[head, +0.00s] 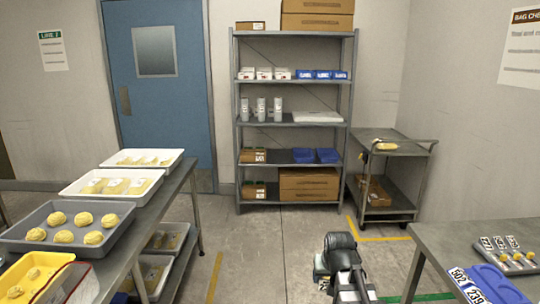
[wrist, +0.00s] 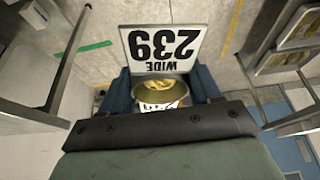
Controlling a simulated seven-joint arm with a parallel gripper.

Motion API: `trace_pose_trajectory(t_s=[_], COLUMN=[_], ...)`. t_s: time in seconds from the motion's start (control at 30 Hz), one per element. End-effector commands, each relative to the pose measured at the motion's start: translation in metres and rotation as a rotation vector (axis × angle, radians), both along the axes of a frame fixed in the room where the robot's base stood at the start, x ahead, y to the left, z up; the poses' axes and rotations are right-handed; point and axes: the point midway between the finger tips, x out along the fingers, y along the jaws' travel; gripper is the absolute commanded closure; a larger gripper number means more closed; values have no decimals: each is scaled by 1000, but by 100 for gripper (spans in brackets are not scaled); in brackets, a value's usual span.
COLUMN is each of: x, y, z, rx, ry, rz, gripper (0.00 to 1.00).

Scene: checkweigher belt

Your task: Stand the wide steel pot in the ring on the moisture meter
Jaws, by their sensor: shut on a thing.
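The wide steel pot (wrist: 147,94) shows in the wrist view as a round metal cup with yellow contents. A white card reading "239 WIDE" (wrist: 163,48) stands out beside its rim. My gripper (wrist: 162,86) is shut on the pot, with a blue finger on either side. The pot is held above the floor.
A steel table (head: 440,240) at right bears a blue holder (head: 490,287) marked "502" and "239" and a grey rack (head: 508,262) with several numbered cards. A table at left carries trays, one grey (head: 60,240) with dough-like pieces. Open floor lies between the tables.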

Motion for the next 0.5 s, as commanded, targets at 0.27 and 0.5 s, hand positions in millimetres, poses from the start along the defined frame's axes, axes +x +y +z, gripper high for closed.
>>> trace_pose_trajectory(t_s=[0.27, 0.5], x=[0, 4], y=[9, -9], z=[0, 2], rx=[0, 0], ry=[0, 0], rz=[14, -12], gripper=[72, 72])
